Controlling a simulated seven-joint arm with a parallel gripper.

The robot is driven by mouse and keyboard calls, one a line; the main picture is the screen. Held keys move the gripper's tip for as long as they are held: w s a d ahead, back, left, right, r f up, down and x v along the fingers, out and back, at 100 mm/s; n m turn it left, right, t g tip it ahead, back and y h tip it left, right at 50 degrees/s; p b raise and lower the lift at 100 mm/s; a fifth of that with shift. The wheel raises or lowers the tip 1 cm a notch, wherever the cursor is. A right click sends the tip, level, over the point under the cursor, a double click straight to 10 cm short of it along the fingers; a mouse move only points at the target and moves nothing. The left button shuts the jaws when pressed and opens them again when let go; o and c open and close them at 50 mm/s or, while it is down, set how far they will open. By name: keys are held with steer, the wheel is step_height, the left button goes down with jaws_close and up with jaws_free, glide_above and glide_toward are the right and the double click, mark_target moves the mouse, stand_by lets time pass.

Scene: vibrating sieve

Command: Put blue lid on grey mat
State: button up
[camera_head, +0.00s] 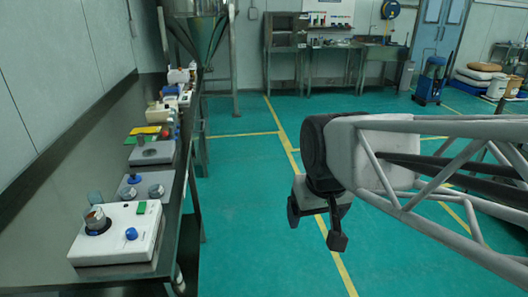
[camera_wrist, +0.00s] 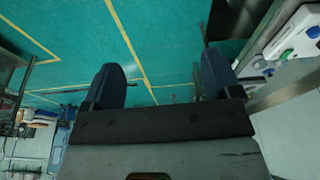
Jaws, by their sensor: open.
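A white machine (camera_head: 118,240) with a metal cup (camera_head: 96,220), a green button and a round blue piece (camera_head: 131,233) stands at the near end of the dark bench. Behind it is a grey mat-like plate (camera_head: 143,184) bearing metal cups (camera_head: 156,191) and a small blue piece (camera_head: 134,178). Which blue piece is the lid, I cannot tell at this size. My gripper (camera_head: 316,226) is open and empty over the green floor, well right of the bench. In the wrist view its two fingers (camera_wrist: 160,75) are apart with nothing between them.
The dark bench (camera_head: 75,160) runs along the left wall. Another grey unit (camera_head: 152,152), a yellow item (camera_head: 144,130) and several small things stand farther along it. A steel hopper (camera_head: 197,30) rises beyond. The floor between bench and gripper is clear.

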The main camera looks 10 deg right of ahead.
steer(key=s+d+f, duration=0.1)
steer(key=s+f, duration=0.1)
steer(key=s, duration=0.3)
steer(key=shift+s+d+m, duration=0.25)
steer(key=shift+d+m, duration=0.1)
steer(key=shift+m, duration=0.05)
